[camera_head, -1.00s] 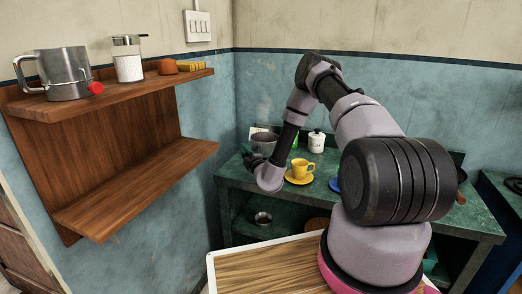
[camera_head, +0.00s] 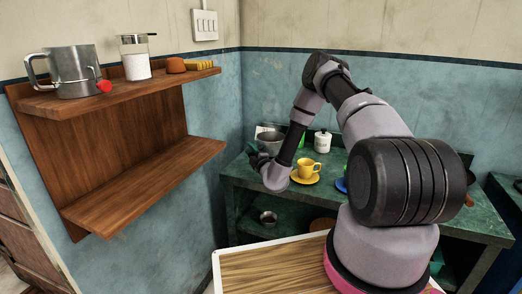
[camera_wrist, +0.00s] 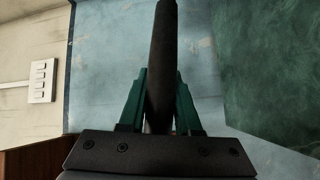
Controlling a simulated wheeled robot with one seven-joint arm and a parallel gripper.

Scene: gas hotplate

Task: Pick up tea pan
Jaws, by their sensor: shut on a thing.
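The tea pan (camera_head: 270,143) is a grey metal pan at the back left of the green counter, partly hidden behind my arm. My gripper (camera_head: 260,161) is beside it, on the near left side, and is small and partly hidden in the head view. In the wrist view my gripper (camera_wrist: 160,85) has its green fingers on both sides of a long dark handle (camera_wrist: 163,40) and is shut on it. The pan's bowl is not visible in the wrist view. I cannot tell whether the pan's base touches the counter.
A yellow cup (camera_head: 307,168) on a yellow saucer (camera_head: 304,179) and a white lidded jar (camera_head: 322,141) stand right of the pan. A wooden wall shelf (camera_head: 140,182) is at the left. A small metal bowl (camera_head: 267,217) sits below the counter top.

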